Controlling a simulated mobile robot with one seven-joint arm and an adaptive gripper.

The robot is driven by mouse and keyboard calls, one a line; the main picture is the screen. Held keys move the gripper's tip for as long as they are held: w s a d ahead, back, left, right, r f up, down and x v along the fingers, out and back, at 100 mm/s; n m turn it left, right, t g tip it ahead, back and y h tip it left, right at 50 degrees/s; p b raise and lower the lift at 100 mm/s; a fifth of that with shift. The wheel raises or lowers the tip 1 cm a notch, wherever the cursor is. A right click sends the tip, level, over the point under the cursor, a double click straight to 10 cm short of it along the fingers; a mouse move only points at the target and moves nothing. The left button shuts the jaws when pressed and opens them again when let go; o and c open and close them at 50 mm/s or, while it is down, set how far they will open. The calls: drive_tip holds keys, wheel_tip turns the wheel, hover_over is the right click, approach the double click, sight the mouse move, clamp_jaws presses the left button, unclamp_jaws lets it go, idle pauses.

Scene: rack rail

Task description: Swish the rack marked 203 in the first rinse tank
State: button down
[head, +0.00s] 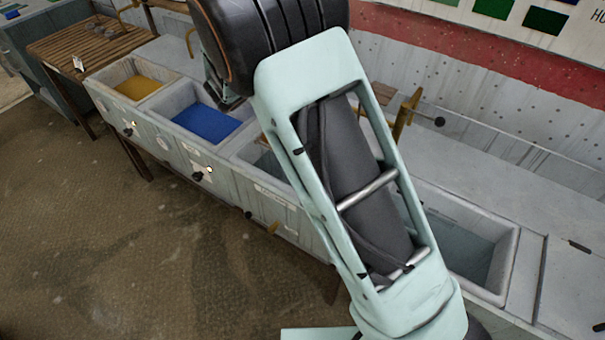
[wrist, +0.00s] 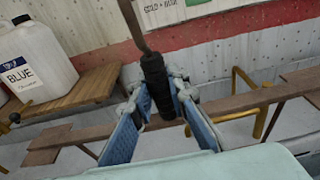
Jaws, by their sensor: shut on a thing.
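In the wrist view my gripper (wrist: 161,98) is shut on a black ribbed grip (wrist: 155,75), with a blue pad on each side. A thin dark rod runs up from this grip and out of the picture. I cannot see a 203 mark or the rest of what the grip belongs to. In the head view my arm hides most of the held thing. A tank with pale water (head: 482,255) lies right of my arm, and another tank (head: 250,152) is partly hidden left of it. Their labels are too small to read, so I cannot tell which is the first rinse.
A yellow tank (head: 139,86) and a blue tank (head: 205,122) stand at the left of the row. A wooden table (head: 62,48) is beyond them. A brown rail (wrist: 110,128) and a yellow bracket (wrist: 262,115) cross behind my gripper. A white BLUE jug (wrist: 30,62) stands at left.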

drive_tip(key=shift+r+p, duration=0.15)
drive_tip(key=shift+p, duration=0.25)
wheel_tip(320, 180, down, 18)
drive_tip(key=b, duration=1.3)
drive_tip(key=shift+f+b, duration=0.2)
drive_tip(key=shift+b, duration=0.2)
drive_tip(key=shift+v, duration=0.8)
drive_tip(key=shift+w+d+f, duration=0.1)
drive_tip(key=shift+w, duration=0.05)
